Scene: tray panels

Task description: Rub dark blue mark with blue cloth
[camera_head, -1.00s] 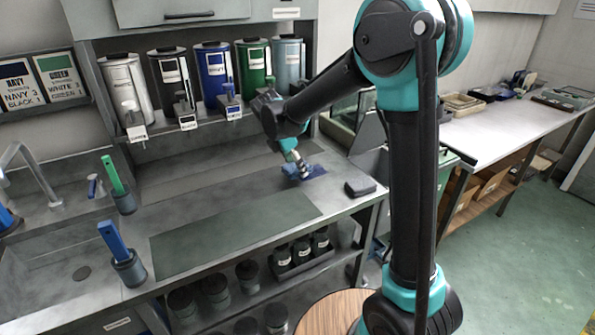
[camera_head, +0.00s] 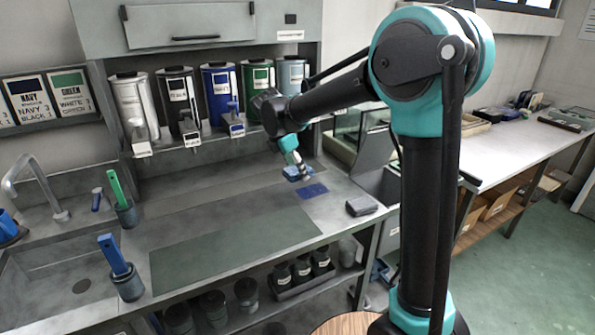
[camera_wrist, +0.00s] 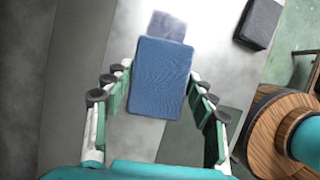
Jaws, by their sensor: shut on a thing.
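My gripper (camera_head: 293,160) is shut on a blue cloth (camera_head: 298,174), a flat, rectangular pad. In the wrist view the cloth (camera_wrist: 160,78) lies between the fingers of my gripper (camera_wrist: 159,90). The dark blue mark (camera_head: 313,191) is a patch on the grey worktop, in front and to the right of the cloth in the head view. In the wrist view the mark (camera_wrist: 167,26) shows beyond the cloth's far edge, greyish blue, partly covered by the cloth. The cloth appears to be slightly above the worktop; the exact gap is hard to tell.
A dark grey block (camera_head: 362,205) lies right of the mark near the worktop's front edge. A dark green panel (camera_head: 235,245) is set in the worktop at the front left. Several labelled canisters (camera_head: 218,95) stand on the back shelf. A sink (camera_head: 60,285) is at left.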

